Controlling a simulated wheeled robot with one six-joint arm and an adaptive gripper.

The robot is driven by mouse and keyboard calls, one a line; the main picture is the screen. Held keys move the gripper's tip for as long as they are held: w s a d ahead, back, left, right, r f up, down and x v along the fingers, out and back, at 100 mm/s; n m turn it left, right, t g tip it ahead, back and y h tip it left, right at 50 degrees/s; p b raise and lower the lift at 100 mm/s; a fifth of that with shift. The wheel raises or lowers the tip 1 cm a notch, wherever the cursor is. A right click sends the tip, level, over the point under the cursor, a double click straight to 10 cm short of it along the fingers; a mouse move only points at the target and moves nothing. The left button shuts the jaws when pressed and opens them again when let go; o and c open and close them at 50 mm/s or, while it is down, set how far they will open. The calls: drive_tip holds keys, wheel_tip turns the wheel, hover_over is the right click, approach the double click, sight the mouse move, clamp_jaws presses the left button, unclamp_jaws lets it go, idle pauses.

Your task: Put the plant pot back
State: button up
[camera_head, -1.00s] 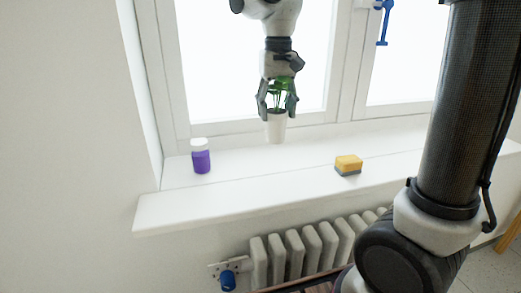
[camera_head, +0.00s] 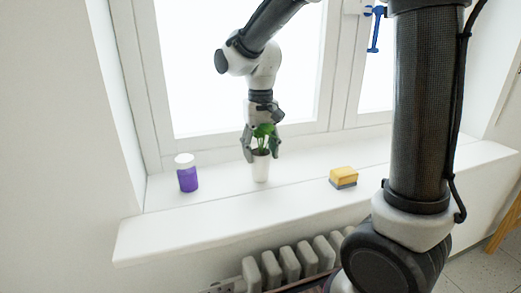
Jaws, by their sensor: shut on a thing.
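A small white plant pot (camera_head: 261,171) with a green leafy plant (camera_head: 263,137) is at the window sill (camera_head: 218,205), between a purple bottle and a sponge. My gripper (camera_head: 262,155) points down and is shut on the pot near its rim, with a finger at each side. The pot is upright. Its base is at or very close to the sill; I cannot tell whether it touches. The leaves rise between the fingers and are partly hidden by them.
A purple bottle with a white cap (camera_head: 187,173) stands left of the pot. A yellow and grey sponge (camera_head: 343,177) lies to the right. The window frame (camera_head: 235,142) is behind. A radiator (camera_head: 290,262) is below. The sill is clear in front of the pot.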

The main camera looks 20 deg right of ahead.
sight(260, 130)
drive_tip(key=o, duration=1.3)
drive_tip(key=shift+f, duration=0.1)
drive_tip(key=shift+c, duration=0.2)
wheel_tip(260, 130, up, 11)
drive_tip(key=shift+r, duration=0.65)
drive_tip(key=shift+d, duration=0.1)
drive_tip(key=s+d+f+t, duration=0.2)
drive_tip(key=s+d, duration=0.5)
drive_tip(key=s, duration=0.2)
drive_tip(key=s+d+f+t, duration=0.2)
drive_tip(key=s+d, duration=0.5)
drive_tip(key=s, duration=0.3)
drive_tip(key=shift+d+f, duration=0.15)
drive_tip(key=shift+d, duration=0.2)
